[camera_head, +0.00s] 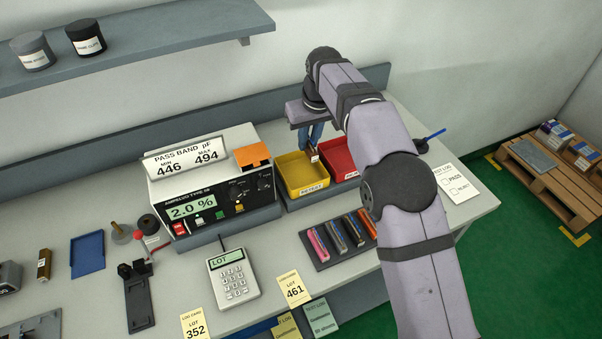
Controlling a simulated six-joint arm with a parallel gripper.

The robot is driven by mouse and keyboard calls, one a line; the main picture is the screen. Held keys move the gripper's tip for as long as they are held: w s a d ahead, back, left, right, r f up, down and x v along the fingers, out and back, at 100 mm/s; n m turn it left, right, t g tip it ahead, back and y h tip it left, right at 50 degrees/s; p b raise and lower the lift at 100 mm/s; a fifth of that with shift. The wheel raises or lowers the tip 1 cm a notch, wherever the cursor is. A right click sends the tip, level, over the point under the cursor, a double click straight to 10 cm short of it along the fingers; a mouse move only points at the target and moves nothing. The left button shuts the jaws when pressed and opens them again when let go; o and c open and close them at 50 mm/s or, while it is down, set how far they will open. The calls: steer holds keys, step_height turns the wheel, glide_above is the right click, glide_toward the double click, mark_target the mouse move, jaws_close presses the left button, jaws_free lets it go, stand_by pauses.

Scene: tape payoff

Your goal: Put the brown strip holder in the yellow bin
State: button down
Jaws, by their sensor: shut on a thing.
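My gripper (312,143) has blue fingers and points down over the back right part of the yellow bin (289,187). It is shut on the brown strip holder (315,155), a small brownish piece with a pale patch. The fingers hide part of the holder. It appears at or just above the bin's rim near the wall shared with the red bin; I cannot tell whether it touches. The yellow bin has a pale label on its front, and its visible floor is bare.
The red bin (337,155) stands right beside the yellow one, partly behind my arm. A dark rack (323,263) with pink, grey and orange holders lies in front. The meter (212,192) with an orange block on top stands left. A keypad (232,274) sits front centre.

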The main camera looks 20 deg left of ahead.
steer(key=a, duration=0.2)
steer(key=p, duration=0.3)
glide_toward(300, 173)
steer(key=shift+x, duration=2.7)
steer(key=shift+f, duration=0.15)
steer(key=c, duration=1.7)
jaws_free()
steer(key=shift+o, duration=0.2)
steer(key=shift+r, duration=0.55)
steer(key=b+v, duration=0.3)
steer(key=v, duration=0.8)
steer(key=shift+d+r, duration=0.15)
